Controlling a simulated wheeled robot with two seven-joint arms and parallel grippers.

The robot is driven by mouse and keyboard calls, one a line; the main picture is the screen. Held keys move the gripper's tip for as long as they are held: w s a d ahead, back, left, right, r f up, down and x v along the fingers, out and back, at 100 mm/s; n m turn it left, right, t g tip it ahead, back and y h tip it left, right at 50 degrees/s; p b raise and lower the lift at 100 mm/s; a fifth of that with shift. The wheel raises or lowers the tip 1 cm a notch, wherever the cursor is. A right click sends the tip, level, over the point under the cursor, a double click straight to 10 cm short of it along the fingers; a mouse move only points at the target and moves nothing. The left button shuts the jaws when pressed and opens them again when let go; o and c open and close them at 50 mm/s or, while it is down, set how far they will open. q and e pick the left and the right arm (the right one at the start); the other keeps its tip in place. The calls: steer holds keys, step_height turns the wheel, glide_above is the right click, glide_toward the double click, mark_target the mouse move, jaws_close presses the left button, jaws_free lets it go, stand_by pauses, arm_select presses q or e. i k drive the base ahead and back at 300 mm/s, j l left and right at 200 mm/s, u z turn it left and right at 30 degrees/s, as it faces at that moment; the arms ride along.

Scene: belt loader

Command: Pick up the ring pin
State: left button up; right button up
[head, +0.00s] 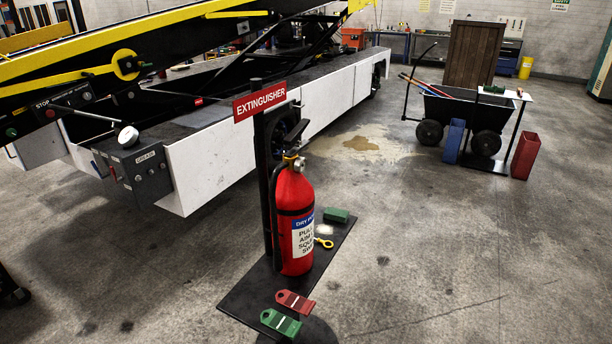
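A small yellow ring pin (326,244) lies just right of the red fire extinguisher (294,205), low down over the black base plate (245,300). Its ring end points right, and its other end runs toward the extinguisher. I cannot tell whether it touches the extinguisher. The extinguisher stands upright on the plate against a black post with a red EXTINGUISHER sign (260,101). Neither of my grippers is in view.
Red (296,302) and green (281,323) tags lie at the plate's front; a dark green block (336,215) sits behind the pin. The white belt loader (225,155) stands behind left. A black cart (465,112) is at back right. The floor at right is open.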

mark_target(319, 240)
steer(key=i+j+z, duration=0.1)
steer(key=j+z, duration=0.15)
steer(key=i+j+z, duration=0.2)
steer(key=j, duration=0.15)
steer(key=j+z, duration=0.25)
steer(key=i+j+z, duration=0.15)
steer(key=j, duration=0.25)
steer(key=i+j+z, duration=0.15)
steer(key=j, duration=0.25)
steer(key=i+j, duration=0.1)
steer(key=j, duration=0.15)
